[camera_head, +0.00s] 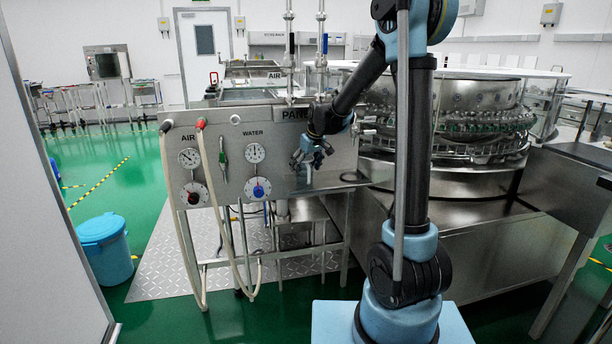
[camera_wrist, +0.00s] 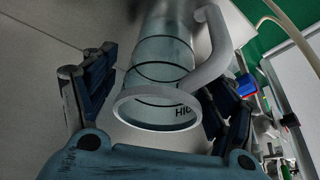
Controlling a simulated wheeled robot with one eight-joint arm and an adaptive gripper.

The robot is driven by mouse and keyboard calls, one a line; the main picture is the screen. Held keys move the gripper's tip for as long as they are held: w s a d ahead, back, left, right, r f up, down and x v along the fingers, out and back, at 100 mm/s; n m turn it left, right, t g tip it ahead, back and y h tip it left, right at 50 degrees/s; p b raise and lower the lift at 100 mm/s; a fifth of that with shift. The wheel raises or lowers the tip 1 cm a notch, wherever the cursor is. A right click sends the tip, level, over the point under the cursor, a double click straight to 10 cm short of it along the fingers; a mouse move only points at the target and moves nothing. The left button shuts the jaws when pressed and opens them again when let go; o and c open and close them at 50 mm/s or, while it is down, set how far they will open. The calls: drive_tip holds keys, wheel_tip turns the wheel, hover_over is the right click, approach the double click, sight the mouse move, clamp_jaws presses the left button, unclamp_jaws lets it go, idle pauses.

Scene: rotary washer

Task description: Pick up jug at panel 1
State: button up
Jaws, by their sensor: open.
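The jug (camera_wrist: 160,75) is clear and cylindrical, with a pale rim, dark ring lines and a curved handle on its right in the wrist view. Its open mouth faces the camera. My gripper (camera_wrist: 172,72) is open, with one blue-black finger on each side of the jug; I cannot tell whether either touches it. In the head view my gripper (camera_head: 312,158) is in front of the right part of the steel panel (camera_head: 285,135), whose label is partly covered by my arm. The jug cannot be made out clearly there.
Air and water gauges with red and blue knobs (camera_head: 258,188) sit on the panel's left, with pale hoses (camera_head: 233,240) hanging down. The large round washer (camera_head: 480,125) stands to the right. A blue bin (camera_head: 104,250) stands on the green floor at left.

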drive_tip(key=shift+x, duration=1.05)
drive_tip(key=shift+c, duration=0.6)
drive_tip(key=c, duration=1.1)
drive_tip(key=shift+o, duration=0.2)
